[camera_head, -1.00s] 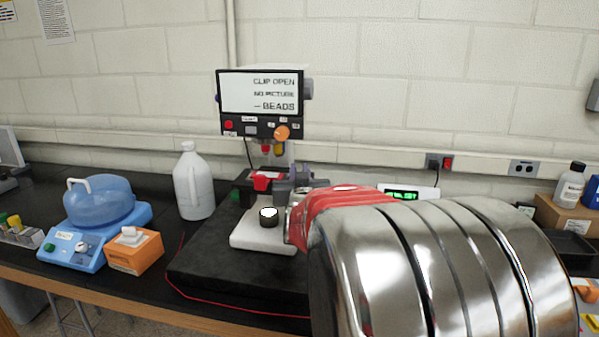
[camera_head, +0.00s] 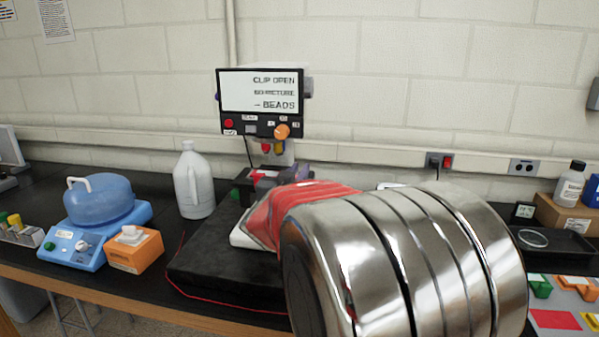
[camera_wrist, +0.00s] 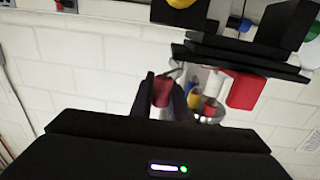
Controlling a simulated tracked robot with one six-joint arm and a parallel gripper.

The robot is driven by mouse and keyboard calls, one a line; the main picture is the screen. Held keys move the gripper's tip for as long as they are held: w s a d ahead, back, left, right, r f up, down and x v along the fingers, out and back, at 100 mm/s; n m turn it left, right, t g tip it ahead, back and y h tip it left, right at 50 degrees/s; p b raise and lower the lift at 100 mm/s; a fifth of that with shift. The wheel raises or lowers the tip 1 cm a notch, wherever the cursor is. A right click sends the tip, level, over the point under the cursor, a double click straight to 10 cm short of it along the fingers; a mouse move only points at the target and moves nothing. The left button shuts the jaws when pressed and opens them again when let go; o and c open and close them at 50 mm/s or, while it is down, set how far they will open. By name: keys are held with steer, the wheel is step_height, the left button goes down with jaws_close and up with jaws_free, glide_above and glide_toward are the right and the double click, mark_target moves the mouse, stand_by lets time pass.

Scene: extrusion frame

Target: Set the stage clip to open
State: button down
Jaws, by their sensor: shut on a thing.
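The microscope's screen (camera_head: 262,92) reads "CLIP OPEN", with "BEADS" on the bottom line. Its dark stage (camera_wrist: 240,60) shows in the wrist view, with a red block (camera_wrist: 245,91) at its edge. Red also shows at the stage in the head view (camera_head: 263,177). My gripper (camera_wrist: 162,88) has its dark fingers around a red cylindrical knob (camera_wrist: 162,92) beside the stage. I cannot tell clearly how this knob joins the clip.
A white jug (camera_head: 193,182) stands left of the microscope. A blue device (camera_head: 95,215) and an orange box (camera_head: 135,250) are further left. A black tray (camera_head: 550,243) and brown box (camera_head: 570,215) are at right. A wall lies close behind.

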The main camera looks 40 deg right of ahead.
steer(key=shift+r, duration=0.1)
stand_by(0.3)
steer(key=c, duration=1.7)
jaws_free()
steer(key=v, duration=1.3)
steer(key=shift+s+a, duration=0.15)
steer(key=shift+a, duration=0.25)
